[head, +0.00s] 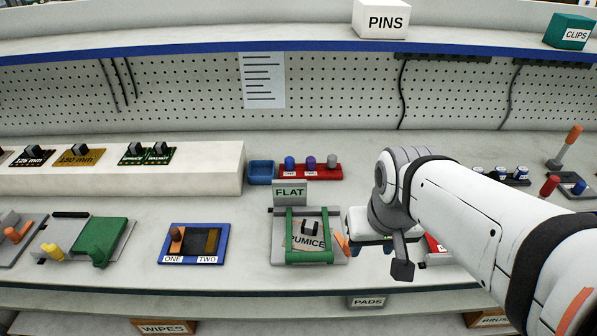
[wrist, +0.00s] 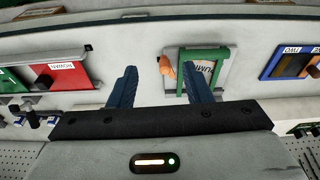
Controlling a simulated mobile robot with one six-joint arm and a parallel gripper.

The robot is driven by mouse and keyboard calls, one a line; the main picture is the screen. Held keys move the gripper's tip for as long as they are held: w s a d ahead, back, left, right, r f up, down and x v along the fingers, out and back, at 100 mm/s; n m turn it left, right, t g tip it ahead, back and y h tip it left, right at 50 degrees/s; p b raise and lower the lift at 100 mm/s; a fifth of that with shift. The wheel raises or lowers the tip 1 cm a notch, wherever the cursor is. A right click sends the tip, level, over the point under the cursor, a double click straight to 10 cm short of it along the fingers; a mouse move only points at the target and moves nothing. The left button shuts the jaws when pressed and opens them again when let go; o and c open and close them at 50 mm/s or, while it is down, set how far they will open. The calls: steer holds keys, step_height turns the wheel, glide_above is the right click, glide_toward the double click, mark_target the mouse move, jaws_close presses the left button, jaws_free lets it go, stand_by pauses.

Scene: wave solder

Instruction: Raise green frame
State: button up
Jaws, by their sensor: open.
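The green frame (head: 308,258) lies over a tan pad marked PUMICE (head: 305,241) on a grey plate (head: 278,257), in front of the FLAT sign. An orange tab (head: 341,243) is at the frame's right side. In the wrist view the green frame (wrist: 217,51) is at upper right of centre, with the orange tab (wrist: 167,72) between the finger directions. My gripper (wrist: 160,86) is open and empty, its two blue fingers apart. In the head view my gripper (head: 371,248) is just right of the frame, partly hidden by my arm.
A blue tray marked ONE and TWO (head: 222,258) lies left of the plate. A FLAT sign (head: 290,192), a red rack (head: 322,174) and a blue bin (head: 261,172) stand behind. The shelf edge is in front.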

steer(key=m+g+y, duration=0.5)
steer(key=m, duration=1.4)
glide_toward(309, 253)
steer(key=x, duration=0.9)
steer(key=shift+c, duration=0.3)
jaws_close()
